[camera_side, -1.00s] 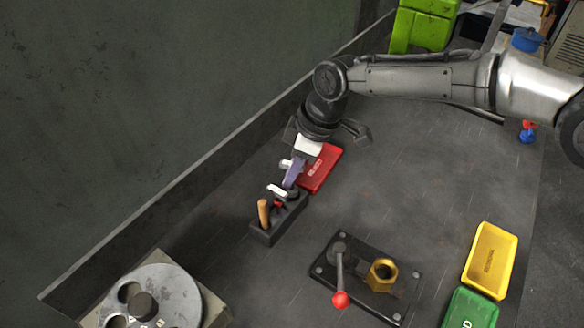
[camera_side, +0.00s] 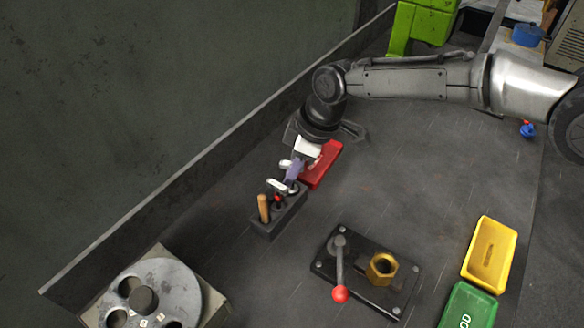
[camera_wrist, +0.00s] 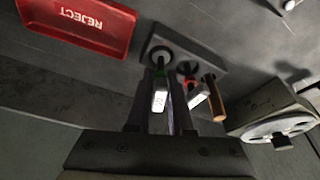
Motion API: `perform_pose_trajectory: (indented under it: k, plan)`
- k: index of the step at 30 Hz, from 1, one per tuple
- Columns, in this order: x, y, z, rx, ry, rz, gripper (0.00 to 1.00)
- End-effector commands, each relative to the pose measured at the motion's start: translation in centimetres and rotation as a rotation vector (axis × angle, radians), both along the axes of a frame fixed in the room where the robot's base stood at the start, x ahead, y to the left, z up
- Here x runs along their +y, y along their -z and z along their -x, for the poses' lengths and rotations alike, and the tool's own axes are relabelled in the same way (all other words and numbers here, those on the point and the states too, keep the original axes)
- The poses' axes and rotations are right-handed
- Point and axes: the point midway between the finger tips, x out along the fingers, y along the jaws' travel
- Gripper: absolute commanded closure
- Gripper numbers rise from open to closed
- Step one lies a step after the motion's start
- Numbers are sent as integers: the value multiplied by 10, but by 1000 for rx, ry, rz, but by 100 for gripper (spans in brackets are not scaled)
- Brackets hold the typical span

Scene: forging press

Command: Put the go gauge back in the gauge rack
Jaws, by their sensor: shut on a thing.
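My gripper (camera_wrist: 160,112) is shut on the go gauge (camera_wrist: 159,98), which has a pale label tag and a green band. In the side view my gripper (camera_side: 293,174) is just above the far end of the dark gauge rack (camera_side: 268,227). In the wrist view the gauge's tip is at the round hole at the left end of the rack (camera_wrist: 208,58); I cannot tell how far it is in. A red-banded gauge (camera_wrist: 197,93) stands in the middle of the rack, and a wooden-handled tool (camera_wrist: 214,98) stands at the other end.
A red reject tray (camera_side: 325,168) lies close behind the rack. A clamp fixture with a brass nut (camera_side: 381,268), a yellow tray (camera_side: 490,254) and a green tray (camera_side: 468,308) are to the right. A round dial plate (camera_side: 150,292) is front left. The wall runs along the left.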

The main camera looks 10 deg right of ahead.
Motion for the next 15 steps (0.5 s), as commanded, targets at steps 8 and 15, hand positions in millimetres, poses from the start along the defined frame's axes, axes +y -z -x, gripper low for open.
perform_pose_trajectory:
  k: [8, 15]
  plan:
    - [0, 4, 0, -2, 0, -1, 100]
    - [0, 8, 0, -2, 0, -1, 100]
